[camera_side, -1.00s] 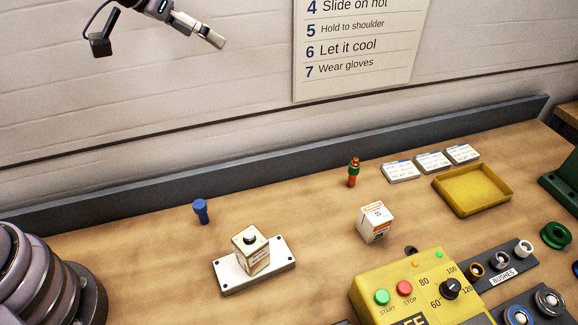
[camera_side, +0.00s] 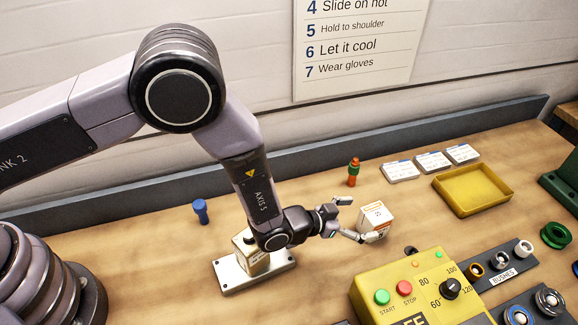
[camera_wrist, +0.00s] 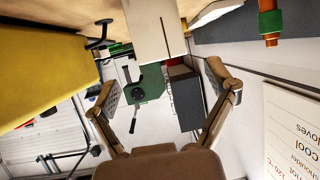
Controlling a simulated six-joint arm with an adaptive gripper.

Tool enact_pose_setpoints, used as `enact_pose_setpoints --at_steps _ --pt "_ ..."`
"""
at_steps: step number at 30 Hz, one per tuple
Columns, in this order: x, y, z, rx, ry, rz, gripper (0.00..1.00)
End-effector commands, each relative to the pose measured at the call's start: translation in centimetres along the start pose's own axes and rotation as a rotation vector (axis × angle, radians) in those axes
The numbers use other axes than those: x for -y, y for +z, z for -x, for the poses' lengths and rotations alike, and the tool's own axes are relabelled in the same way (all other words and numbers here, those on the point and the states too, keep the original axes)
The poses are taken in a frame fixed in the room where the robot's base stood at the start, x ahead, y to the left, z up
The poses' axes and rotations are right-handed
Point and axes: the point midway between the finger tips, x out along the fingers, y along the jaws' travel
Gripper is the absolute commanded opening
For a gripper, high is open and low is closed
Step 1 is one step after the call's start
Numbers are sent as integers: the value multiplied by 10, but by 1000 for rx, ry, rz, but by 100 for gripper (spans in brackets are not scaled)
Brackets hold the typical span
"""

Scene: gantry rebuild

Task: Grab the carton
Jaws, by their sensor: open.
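The carton (camera_side: 376,217) is a small white box with orange print, standing on the wooden bench right of the middle in the side view. My gripper (camera_side: 358,218) is low over the bench at the carton's left side, its fingers spread and pointing at it. In the wrist view the carton (camera_wrist: 155,30) is at the top centre, ahead of and between the two open fingers (camera_wrist: 167,98). I cannot tell whether a finger touches it. Nothing is held.
A yellow control box (camera_side: 415,285) stands in front of the carton. An orange and green peg (camera_side: 353,172) stands behind it. A cream block (camera_side: 250,262) on a white plate (camera_side: 283,262) is partly hidden by my arm. A yellow tray (camera_side: 472,190) lies at right.

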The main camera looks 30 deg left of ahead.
Motion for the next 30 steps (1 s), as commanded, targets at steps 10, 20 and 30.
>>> enact_pose_setpoints --at_steps 10,20,30 --pt "4 4 -43 0 -1 0 85" --pt "4 4 -55 3 -1 0 85" --pt "4 3 -55 2 -1 0 48"
